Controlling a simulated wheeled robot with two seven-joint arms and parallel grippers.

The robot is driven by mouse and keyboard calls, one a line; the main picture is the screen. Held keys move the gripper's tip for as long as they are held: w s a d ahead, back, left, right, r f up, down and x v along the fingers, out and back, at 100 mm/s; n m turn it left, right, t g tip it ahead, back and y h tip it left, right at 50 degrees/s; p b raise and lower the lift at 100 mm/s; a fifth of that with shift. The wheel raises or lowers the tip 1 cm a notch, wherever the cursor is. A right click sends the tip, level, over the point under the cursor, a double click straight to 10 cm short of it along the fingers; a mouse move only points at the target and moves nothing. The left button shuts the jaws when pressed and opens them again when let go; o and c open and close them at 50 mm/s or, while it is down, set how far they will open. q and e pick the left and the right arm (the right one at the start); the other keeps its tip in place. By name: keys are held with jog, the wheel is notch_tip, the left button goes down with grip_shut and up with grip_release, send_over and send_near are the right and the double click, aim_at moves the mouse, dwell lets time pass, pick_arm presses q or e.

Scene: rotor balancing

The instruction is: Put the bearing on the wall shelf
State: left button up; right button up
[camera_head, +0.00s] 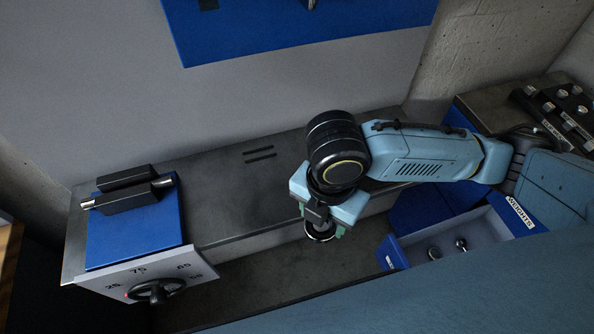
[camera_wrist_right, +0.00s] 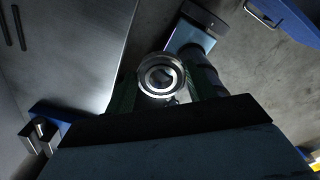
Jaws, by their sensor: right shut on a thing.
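The bearing (camera_head: 321,234) is a shiny metal ring. My right gripper (camera_head: 322,226) is shut on it, just in front of the bench's front edge and above the floor in the head view. In the right wrist view the ring of the bearing (camera_wrist_right: 161,75) shows face-on between the greenish fingers (camera_wrist_right: 160,92). I cannot make out a wall shelf; a blue panel (camera_head: 300,35) is on the wall at the top, with only part of it in view. My left gripper is not in view.
The grey bench (camera_head: 225,190) has bare room in its middle. At its left stands a blue balancing stand (camera_head: 135,235) with a dial plate (camera_head: 150,275). An open drawer (camera_head: 455,235) labelled weights holds small metal pieces. A rack of weights (camera_head: 565,110) stands at far right.

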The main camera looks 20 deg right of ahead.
jog(key=w, duration=0.4)
jog(key=w+f, duration=0.1)
jog(key=w, duration=0.8)
jog(key=shift+w+a+f, duration=0.25)
jog(key=shift+w+f, duration=0.1)
jog(key=shift+w, duration=0.05)
notch_tip(320, 180, down, 4)
jog(key=shift+f+b, duration=0.25)
jog(key=shift+b, duration=0.25)
jog(key=shift+w+f, duration=0.15)
jog(key=shift+f, duration=0.25)
jog(key=o, duration=1.1)
jog(key=shift+f, duration=0.15)
notch_tip(320, 180, up, 8)
jog(key=shift+p, duration=0.4)
